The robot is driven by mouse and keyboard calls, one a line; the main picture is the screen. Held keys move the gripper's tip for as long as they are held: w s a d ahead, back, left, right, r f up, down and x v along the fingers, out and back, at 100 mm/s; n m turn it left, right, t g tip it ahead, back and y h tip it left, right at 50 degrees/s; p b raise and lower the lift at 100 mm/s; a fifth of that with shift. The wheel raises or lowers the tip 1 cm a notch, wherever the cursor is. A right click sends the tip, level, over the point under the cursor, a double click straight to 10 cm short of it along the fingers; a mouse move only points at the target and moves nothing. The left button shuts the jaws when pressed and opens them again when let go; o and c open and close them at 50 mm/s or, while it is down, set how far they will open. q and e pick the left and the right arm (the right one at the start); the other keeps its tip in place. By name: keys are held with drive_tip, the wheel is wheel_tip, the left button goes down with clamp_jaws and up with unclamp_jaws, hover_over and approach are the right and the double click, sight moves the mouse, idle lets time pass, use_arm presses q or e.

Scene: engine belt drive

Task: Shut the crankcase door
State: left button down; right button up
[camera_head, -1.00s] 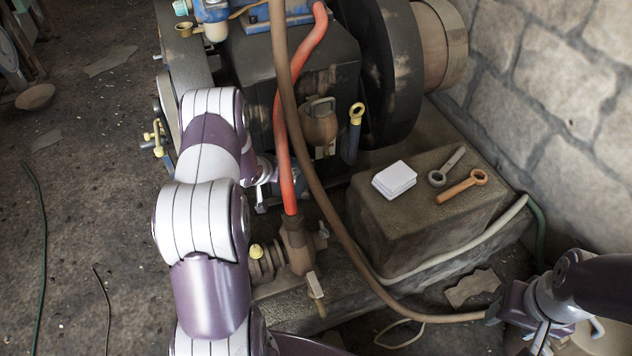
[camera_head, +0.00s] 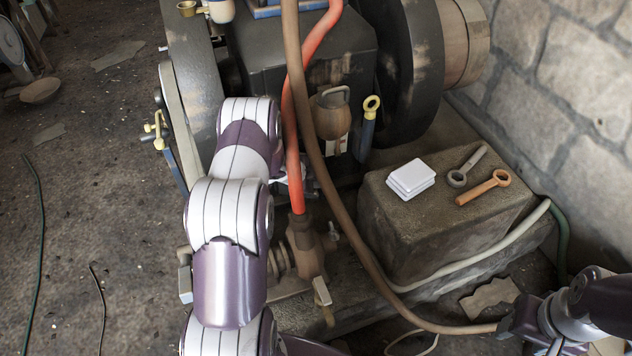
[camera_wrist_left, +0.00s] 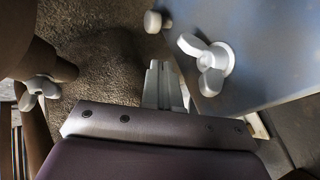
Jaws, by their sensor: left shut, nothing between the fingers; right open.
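A blue-grey flat panel (camera_wrist_left: 265,65) with a pale wing nut (camera_wrist_left: 208,62) fills the right of the left wrist view. It looks like the crankcase door; its hinge and opening are not visible. My left gripper (camera_wrist_left: 158,72) is shut and empty, just left of the panel's edge and below a small pale knob (camera_wrist_left: 153,22). Whether it touches the panel I cannot tell. In the head view my left arm hides most of the door area beside the engine (camera_head: 325,65). My right gripper (camera_head: 545,340) is open at the lower right, partly cut off by the frame.
A red hose (camera_head: 294,150) and a brown hose (camera_head: 318,165) hang in front of the engine. A stone block (camera_head: 430,232) carries white pads (camera_head: 411,178) and two ring-ended tools. A flywheel (camera_head: 405,65) stands behind. Open floor (camera_head: 90,180) lies at left.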

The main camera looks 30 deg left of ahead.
use_arm(q)
drive_tip(key=shift+w+a, duration=0.3)
drive_tip(key=shift+w, duration=0.6)
drive_tip(key=shift+w+r, duration=0.1)
drive_tip(key=shift+r, duration=0.05)
drive_tip(key=w+a+n+y+p, duration=0.2)
drive_tip(key=w+n+y+p, duration=0.1)
drive_tip(key=w+n, duration=0.2)
drive_tip(key=shift+w, duration=0.35)
drive_tip(key=shift+d, duration=0.1)
